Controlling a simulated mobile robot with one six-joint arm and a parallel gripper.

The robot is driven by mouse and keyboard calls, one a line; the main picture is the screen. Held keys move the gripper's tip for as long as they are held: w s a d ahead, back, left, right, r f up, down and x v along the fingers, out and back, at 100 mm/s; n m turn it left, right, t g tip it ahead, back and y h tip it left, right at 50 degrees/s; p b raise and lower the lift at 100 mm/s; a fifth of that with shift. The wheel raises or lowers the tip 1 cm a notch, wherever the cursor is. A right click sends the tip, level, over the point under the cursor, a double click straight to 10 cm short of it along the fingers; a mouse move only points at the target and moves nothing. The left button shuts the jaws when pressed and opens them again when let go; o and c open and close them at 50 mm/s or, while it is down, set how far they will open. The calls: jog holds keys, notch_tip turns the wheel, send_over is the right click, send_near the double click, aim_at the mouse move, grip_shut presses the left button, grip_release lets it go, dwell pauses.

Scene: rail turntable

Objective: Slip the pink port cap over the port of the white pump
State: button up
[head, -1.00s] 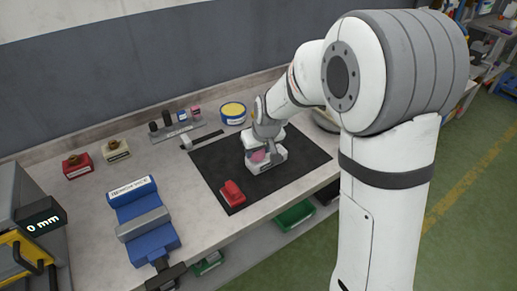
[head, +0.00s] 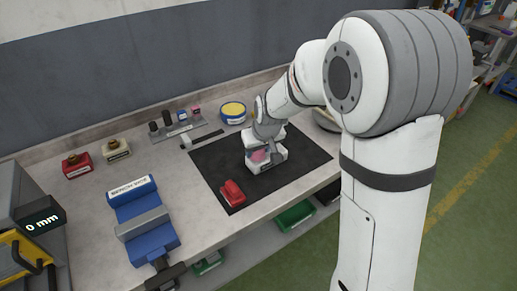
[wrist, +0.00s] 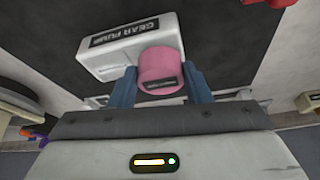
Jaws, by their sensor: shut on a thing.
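The pink port cap (wrist: 160,65) is between the two blue fingers of my gripper (wrist: 160,84) in the wrist view, and the gripper is shut on it. The white pump (wrist: 115,47), labelled GEAR PUMP, lies directly behind the cap in that view. The cap covers the pump's right end there, and the port is hidden. In the head view the white pump (head: 267,164) stands on a black mat (head: 217,172), with my gripper just above it and the pink cap partly visible. I cannot tell whether the cap is around the port or only over it.
A red block (head: 232,193) sits on the mat's front left part. A blue vise (head: 143,222) stands to the left on the bench. A rack with small caps (head: 180,134) and a yellow-topped blue tin (head: 233,112) are behind. The mat's right side is clear.

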jog(key=shift+f+b, duration=0.45)
jog(key=shift+f, duration=0.05)
jog(key=o, duration=1)
jog(key=v, duration=0.8)
jog(key=s+d+m, duration=0.1)
jog(key=s+d, duration=0.3)
jog(key=s, duration=0.3)
jog(key=s+d+r+m+g+h, duration=0.1)
jog(key=s+d+m, duration=0.1)
jog(key=s+d, duration=0.3)
jog(key=s+d+m, duration=0.1)
jog(key=s+d, duration=0.3)
jog(key=s, duration=0.6)
jog(key=shift+s+d+r+m+g+h, duration=0.2)
jog(key=shift+d+r+m+g+h, duration=0.1)
jog(key=shift+d+h, duration=0.1)
